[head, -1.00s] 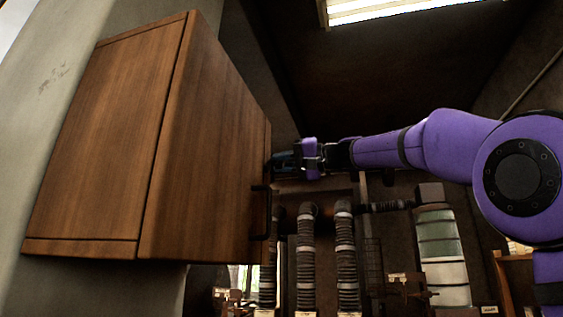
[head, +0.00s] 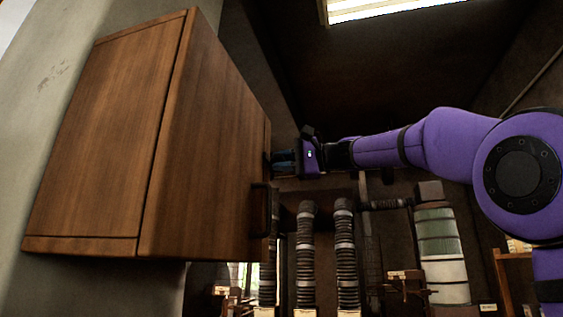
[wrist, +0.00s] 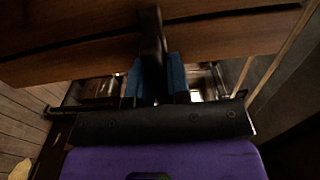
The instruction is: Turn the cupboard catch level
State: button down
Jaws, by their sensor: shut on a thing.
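The wooden cupboard (head: 205,140) hangs on the wall at the left of the head view, its door facing right. In the wrist view, the dark bar-shaped catch (wrist: 152,40) stands crosswise to the wooden edges (wrist: 75,55) behind it. My gripper (wrist: 157,80) has blue fingers, one on each side of the catch, and is shut on it. In the head view, my gripper (head: 284,160) reaches the cupboard's right side from the right. There the catch is too small and hidden to make out, so its tilt against level is unclear.
A dark bar handle (head: 261,209) sticks out from the cupboard door just below my gripper. Ribbed pipes (head: 305,255) and a banded cylinder (head: 441,255) stand below and behind. The space right of the door, under my arm, looks open.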

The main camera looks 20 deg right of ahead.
dwell(0.5)
jog(key=c, duration=1.1)
grip_release()
jog(key=v, duration=1.1)
jog(key=shift+w, duration=0.1)
jog(key=s+f+n+g+h, duration=0.1)
jog(key=s+f+h, duration=0.4)
jog(key=f, duration=1.1)
jog(key=s+a+f+n+g+h, duration=0.1)
jog(key=s+f+n+g+h, duration=0.1)
jog(key=s+f, duration=0.8)
jog(key=s+a+f+n+g+h, duration=0.1)
jog(key=s+f+n+h, duration=0.3)
jog(key=f, duration=1.8)
jog(key=shift+s+f+g+h, duration=0.15)
jog(key=shift+s+g+h, duration=0.45)
jog(key=shift+s+h, duration=1.5)
